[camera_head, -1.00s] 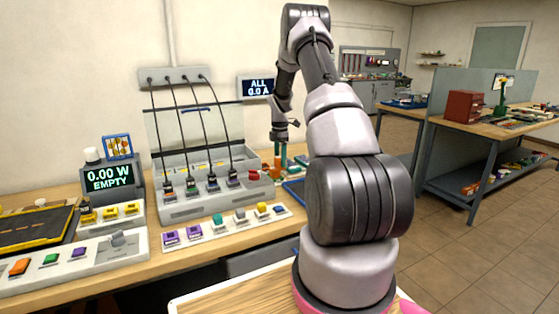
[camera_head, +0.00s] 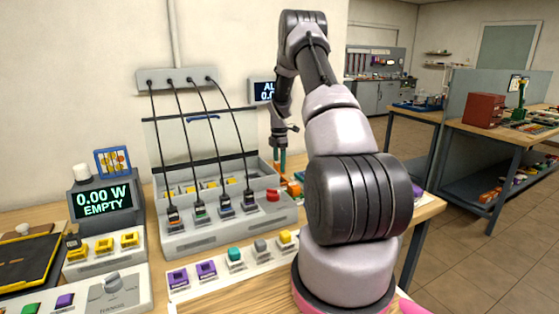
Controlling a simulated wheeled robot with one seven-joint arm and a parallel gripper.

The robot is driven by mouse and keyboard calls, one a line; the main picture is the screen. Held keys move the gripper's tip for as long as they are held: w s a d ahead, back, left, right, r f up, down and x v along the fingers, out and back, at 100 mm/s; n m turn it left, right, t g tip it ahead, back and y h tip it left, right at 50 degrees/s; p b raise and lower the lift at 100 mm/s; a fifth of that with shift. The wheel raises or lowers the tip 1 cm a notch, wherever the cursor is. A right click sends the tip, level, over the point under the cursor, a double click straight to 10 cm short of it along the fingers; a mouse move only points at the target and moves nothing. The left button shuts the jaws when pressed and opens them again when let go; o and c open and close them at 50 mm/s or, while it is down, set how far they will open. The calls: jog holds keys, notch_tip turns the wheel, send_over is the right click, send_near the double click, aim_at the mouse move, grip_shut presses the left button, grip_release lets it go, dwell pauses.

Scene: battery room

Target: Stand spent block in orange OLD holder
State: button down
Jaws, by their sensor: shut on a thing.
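My gripper (camera_head: 279,160) hangs pointing down at the far end of my arm, above the back right of the bench. It is shut on a small block, which is mostly hidden at this distance; only narrow teal and orange parts show at the jaws. A small orange piece (camera_head: 293,189) sits low on the bench just below and right of the gripper, partly behind my arm. It may be the OLD holder, but no label can be read.
A grey charger (camera_head: 215,222) with several cabled plugs stands left of the gripper. A white strip (camera_head: 178,289) of coloured blocks lies before it. A display (camera_head: 103,202) reads 0.00 W EMPTY. A second bench (camera_head: 465,133) stands at right; the floor (camera_head: 470,265) there is clear.

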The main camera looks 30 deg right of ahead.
aim_at(279, 170)
jog(key=shift+f, duration=1.6)
jog(key=shift+f, duration=0.6)
jog(key=shift+c, duration=2.2)
grip_release()
jog(key=shift+r, duration=5.5)
